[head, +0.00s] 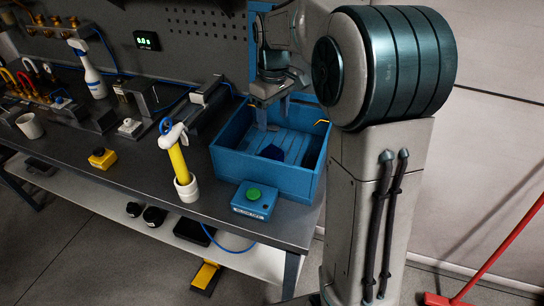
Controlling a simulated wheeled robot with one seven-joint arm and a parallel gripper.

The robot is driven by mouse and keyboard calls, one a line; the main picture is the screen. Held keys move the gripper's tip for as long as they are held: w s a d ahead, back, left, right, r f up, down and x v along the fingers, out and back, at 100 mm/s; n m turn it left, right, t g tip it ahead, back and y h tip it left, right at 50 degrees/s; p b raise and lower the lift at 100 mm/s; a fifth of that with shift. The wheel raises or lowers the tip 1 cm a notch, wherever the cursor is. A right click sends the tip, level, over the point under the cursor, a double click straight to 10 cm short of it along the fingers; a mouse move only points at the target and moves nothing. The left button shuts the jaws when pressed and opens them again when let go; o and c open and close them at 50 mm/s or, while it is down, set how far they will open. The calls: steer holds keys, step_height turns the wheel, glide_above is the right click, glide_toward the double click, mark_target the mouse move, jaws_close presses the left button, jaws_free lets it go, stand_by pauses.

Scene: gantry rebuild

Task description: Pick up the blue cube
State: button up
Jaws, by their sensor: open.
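A dark blue cube (271,153) lies on the floor of the blue bin (247,175), towards its near side. The bin stands at the right end of the grey bench. My gripper (273,119) points down over the back part of the bin, with its two fingers apart and nothing visible between them. The cube is below the fingertips and nearer the camera, clear of them. My arm hides part of the bin's right and back sides.
A blue box with a green button (254,194) sits in front of the bin. A yellow bottle (179,166) in a white holder stands left of it. A yellow-and-black button box (102,158) and a spray bottle (90,72) are further left. The bin walls surround the cube.

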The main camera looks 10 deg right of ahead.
mark_target(273, 150)
step_height(273, 150, down, 8)
steer(key=shift+r, duration=0.15)
steer(key=shift+s+a+f+p, duration=0.1)
steer(key=shift+f+p, duration=0.1)
steer(key=shift+f, duration=0.7)
steer(key=shift+s+d+f+p, duration=0.1)
steer(key=shift+f+p, duration=0.15)
steer(key=shift+f, duration=0.6)
steer(key=shift+s+a+f+p, duration=0.1)
steer(key=shift+f+p, duration=0.1)
steer(key=shift+f, duration=0.7)
steer(key=c, duration=1.3)
steer(key=shift+r, duration=0.1)
